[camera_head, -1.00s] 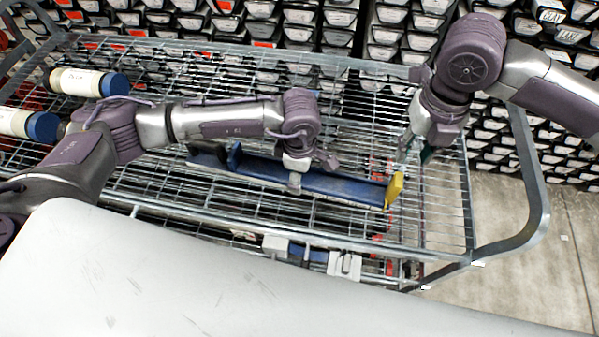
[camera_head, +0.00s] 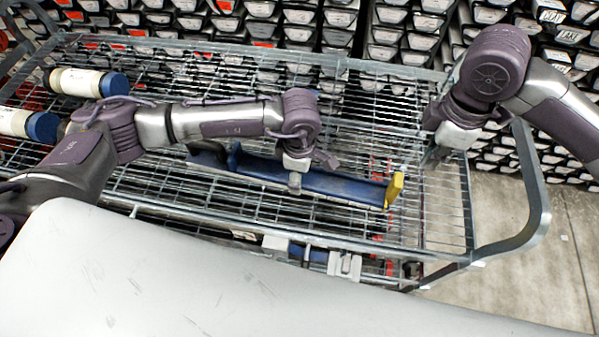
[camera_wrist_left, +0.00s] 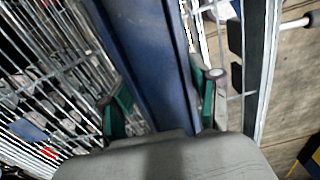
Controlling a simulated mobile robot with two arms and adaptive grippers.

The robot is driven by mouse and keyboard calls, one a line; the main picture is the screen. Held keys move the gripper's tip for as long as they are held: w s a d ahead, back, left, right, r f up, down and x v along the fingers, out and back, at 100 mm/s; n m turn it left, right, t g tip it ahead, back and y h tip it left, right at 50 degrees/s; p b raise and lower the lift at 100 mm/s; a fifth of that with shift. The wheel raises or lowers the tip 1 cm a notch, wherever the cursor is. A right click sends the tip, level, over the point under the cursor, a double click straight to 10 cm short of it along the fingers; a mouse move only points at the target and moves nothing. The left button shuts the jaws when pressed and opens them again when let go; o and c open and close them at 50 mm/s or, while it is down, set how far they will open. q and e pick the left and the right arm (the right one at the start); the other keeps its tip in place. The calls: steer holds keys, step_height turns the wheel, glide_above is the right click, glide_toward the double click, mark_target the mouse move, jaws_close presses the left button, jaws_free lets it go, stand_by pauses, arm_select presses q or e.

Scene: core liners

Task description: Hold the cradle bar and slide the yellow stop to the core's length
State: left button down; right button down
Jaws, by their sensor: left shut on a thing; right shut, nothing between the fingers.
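The blue cradle bar (camera_head: 335,185) lies on the wire shelf of the cart, and the yellow stop (camera_head: 395,189) stands at its right end. My left gripper (camera_head: 297,180) is shut on the bar near its middle. In the left wrist view the green-padded fingers (camera_wrist_left: 160,100) sit on either side of the blue bar (camera_wrist_left: 150,50). My right gripper (camera_head: 430,158) is shut and empty, right of the yellow stop and apart from it. Its fingertips are small and partly hidden by the wrist. Two white cores with blue ends (camera_head: 88,82) lie at the cart's left.
The cart's metal rail and curved handle (camera_head: 540,215) bound the right side. Racks of core trays (camera_head: 400,35) stand behind the cart. The wire shelf (camera_head: 440,225) right of the stop is bare. Concrete floor (camera_head: 560,260) shows at the right.

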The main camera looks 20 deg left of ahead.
mark_target(402, 179)
steer(key=shift+a+f, duration=0.5)
steer(key=shift+f, duration=1.15)
steer(key=shift+a+f, duration=0.5)
steer(key=shift+f, duration=1.2)
steer(key=shift+a+f, duration=0.5)
steer(key=shift+f, duration=1.15)
arm_select(q)
steer(key=shift+d, duration=0.1)
arm_select(e)
steer(key=shift+a, duration=0.45)
steer(key=shift+d, duration=0.65)
steer(key=shift+r, duration=3.5)
arm_select(q)
steer(key=shift+c, duration=0.9)
jaws_free()
